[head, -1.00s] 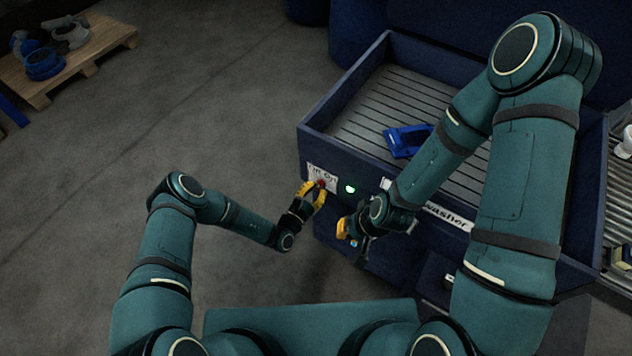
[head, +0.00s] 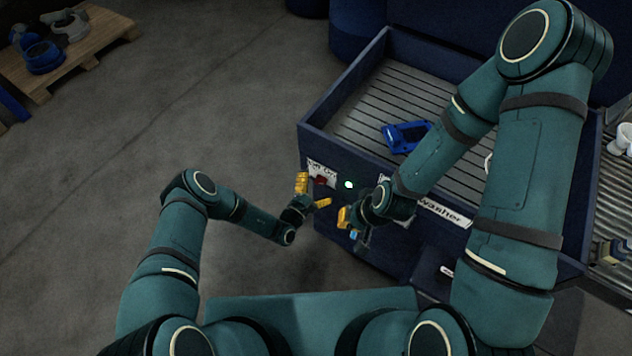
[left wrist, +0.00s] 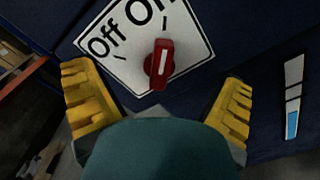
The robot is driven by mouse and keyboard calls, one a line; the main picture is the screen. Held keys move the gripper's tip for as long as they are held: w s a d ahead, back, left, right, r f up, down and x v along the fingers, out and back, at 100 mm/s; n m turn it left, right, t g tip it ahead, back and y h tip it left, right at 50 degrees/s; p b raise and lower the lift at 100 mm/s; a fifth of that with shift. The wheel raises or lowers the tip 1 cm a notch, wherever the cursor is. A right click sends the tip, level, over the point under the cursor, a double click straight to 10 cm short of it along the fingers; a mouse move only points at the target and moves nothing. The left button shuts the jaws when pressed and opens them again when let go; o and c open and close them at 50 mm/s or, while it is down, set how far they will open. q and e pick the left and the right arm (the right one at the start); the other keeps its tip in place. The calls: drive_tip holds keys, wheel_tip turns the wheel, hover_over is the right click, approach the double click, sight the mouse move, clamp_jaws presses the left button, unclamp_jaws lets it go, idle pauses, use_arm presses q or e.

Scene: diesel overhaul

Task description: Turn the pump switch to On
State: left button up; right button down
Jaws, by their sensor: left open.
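The red pump switch (left wrist: 160,64) sits on a white plate (left wrist: 125,72) marked Off and On in the left wrist view. The white stripe on its handle points up, roughly at the tick by On. In the head view the switch (head: 320,181) and plate (head: 316,168) are on the washer's front face, beside a lit green lamp (head: 348,184). My left gripper (head: 312,192) is open, its yellow fingers spread on either side of the switch and apart from it. My right gripper (head: 345,218) is by the washer front; its jaws are too small and partly hidden to read.
The dark blue washer (head: 340,95) has a slatted top with a blue part (head: 405,136) lying on it. My right arm reaches across the washer. A pallet (head: 75,62) with parts stands far left. The floor left of the washer is clear.

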idle(0.4)
use_arm(q)
drive_tip(key=p+v, duration=0.3)
drive_tip(key=v, duration=0.4)
idle(0.3)
